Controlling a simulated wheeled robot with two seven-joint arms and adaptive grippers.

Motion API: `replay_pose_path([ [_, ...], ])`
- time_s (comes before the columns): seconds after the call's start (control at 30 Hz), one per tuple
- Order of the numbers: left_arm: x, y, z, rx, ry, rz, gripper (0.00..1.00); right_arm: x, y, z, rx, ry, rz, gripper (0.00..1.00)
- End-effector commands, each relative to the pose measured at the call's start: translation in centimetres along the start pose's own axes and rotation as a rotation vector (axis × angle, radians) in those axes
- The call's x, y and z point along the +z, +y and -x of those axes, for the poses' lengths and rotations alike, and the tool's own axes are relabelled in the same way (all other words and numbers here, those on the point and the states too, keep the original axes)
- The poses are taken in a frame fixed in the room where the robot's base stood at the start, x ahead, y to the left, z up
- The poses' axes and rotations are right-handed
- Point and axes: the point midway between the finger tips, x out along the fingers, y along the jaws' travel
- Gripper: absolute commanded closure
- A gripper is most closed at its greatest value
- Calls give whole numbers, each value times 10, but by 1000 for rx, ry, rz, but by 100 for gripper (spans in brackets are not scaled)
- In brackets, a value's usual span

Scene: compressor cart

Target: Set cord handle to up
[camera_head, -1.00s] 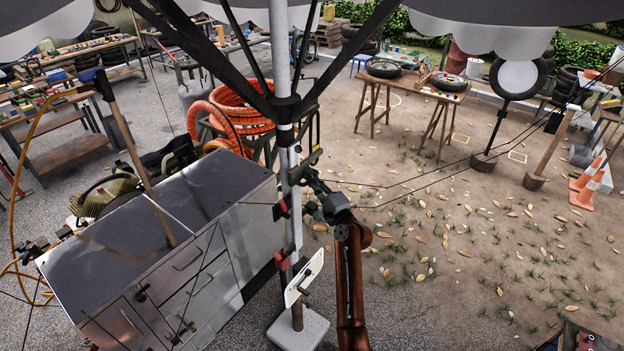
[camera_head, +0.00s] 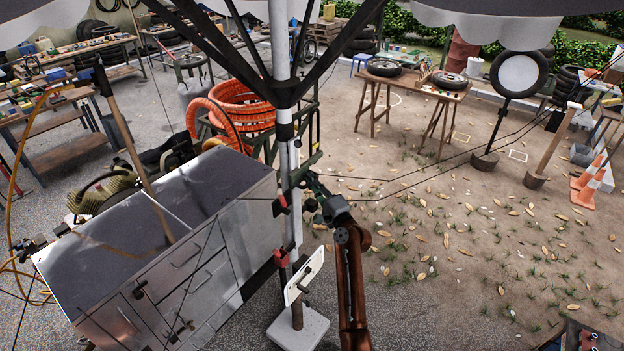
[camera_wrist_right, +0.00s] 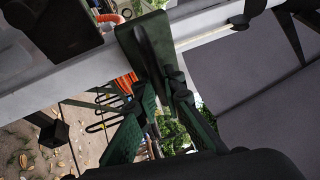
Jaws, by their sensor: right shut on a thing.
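The white umbrella pole (camera_head: 284,60) stands upright beside the metal cabinet, and its dark hub (camera_head: 283,100) carries several ribs. My right gripper (camera_head: 308,188) is at the pole's right side, by a dark green part (camera_head: 304,168) that appears to be the cord handle. In the right wrist view the green fingers of my right gripper (camera_wrist_right: 158,92) close on the lower end of this dark green part (camera_wrist_right: 140,45), which crosses the white pole (camera_wrist_right: 85,75). The fingers hide the exact contact. My left gripper is not in view.
The grey canopy (camera_head: 520,20) hangs overhead. The metal cabinet (camera_head: 150,250) stands close to the pole's left. A white plate (camera_head: 304,275) sits low on the pole, above a pale base (camera_head: 298,332). Thin cords run right. Open leafy ground (camera_head: 450,240) lies right.

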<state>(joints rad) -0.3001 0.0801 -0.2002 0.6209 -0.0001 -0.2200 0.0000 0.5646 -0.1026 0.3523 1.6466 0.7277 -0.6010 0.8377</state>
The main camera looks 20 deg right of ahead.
Motion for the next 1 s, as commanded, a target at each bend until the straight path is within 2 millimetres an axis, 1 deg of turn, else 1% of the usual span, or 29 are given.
replay_pose_path([
  [0.03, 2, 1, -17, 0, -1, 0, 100, -2, 31, 6, 17, -1, -3, 100],
  [0.17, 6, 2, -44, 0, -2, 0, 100, -5, 71, 13, 19, -1, -4, 100],
  [0.3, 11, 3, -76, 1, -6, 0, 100, -8, 118, 21, 20, -1, -4, 100],
  [0.6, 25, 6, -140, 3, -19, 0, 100, -15, 209, 37, 22, -1, -4, 100],
  [0.7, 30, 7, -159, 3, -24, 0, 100, -17, 235, 41, 22, -1, -5, 100],
  [0.8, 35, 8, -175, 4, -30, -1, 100, -18, 258, 45, 22, 0, -5, 100],
  [0.9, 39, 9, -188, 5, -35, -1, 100, -20, 275, 48, 21, -1, -4, 100],
  [1.0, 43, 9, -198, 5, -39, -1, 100, -20, 288, 50, 19, -1, -4, 100],
])
